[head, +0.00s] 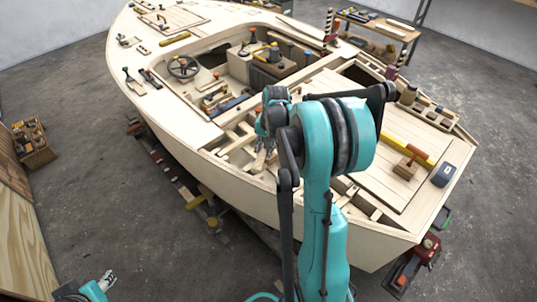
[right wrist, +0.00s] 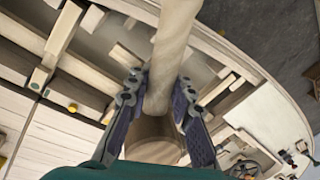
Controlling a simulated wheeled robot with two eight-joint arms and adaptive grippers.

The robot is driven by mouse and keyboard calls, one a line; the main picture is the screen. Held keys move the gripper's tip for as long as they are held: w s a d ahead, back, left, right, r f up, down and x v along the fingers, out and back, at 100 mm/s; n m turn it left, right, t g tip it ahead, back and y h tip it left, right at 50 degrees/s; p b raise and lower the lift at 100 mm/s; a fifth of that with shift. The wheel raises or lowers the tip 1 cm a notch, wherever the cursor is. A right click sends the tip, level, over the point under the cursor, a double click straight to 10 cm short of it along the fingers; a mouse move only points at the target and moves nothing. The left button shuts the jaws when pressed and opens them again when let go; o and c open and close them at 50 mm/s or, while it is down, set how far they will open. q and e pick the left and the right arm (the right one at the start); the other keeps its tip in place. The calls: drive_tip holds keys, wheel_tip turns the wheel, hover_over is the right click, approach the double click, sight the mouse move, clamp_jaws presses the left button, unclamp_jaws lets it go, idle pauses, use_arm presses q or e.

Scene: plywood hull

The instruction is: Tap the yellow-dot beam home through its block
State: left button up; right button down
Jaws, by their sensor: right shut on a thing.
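My right gripper (right wrist: 155,100) is shut on a pale round wooden tool, seemingly a mallet (right wrist: 175,42). Its shaft runs up between the fingers, and a thicker wooden cylinder shows low between them. In the head view my right gripper (head: 265,145) is over the hull's open framing, partly hidden by my arm. In the right wrist view a yellow dot (right wrist: 72,107) shows left of the gripper, near pale beams and blocks at the deck edge. The beam's fit in its block cannot be told. Part of my left arm, perhaps its gripper (head: 100,286), shows at lower left.
The pale plywood hull (head: 185,135) fills the middle. A yellow-and-red level (head: 408,149), a wooden tool (head: 408,165) and a dark box (head: 443,175) lie on the right deck. A tool cart (head: 378,28) stands behind. Floor at left is mostly clear.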

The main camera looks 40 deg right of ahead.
wheel_tip(320, 180, down, 5)
drive_tip(key=b, duration=0.4)
wheel_tip(320, 180, up, 5)
drive_tip(key=p, duration=0.4)
drive_tip(key=shift+r, duration=0.15)
idle(0.3)
drive_tip(key=shift+w+f+y, duration=0.1)
drive_tip(key=shift+f+y, duration=0.2)
drive_tip(key=shift+d+f, duration=0.1)
drive_tip(key=shift+d, duration=0.05)
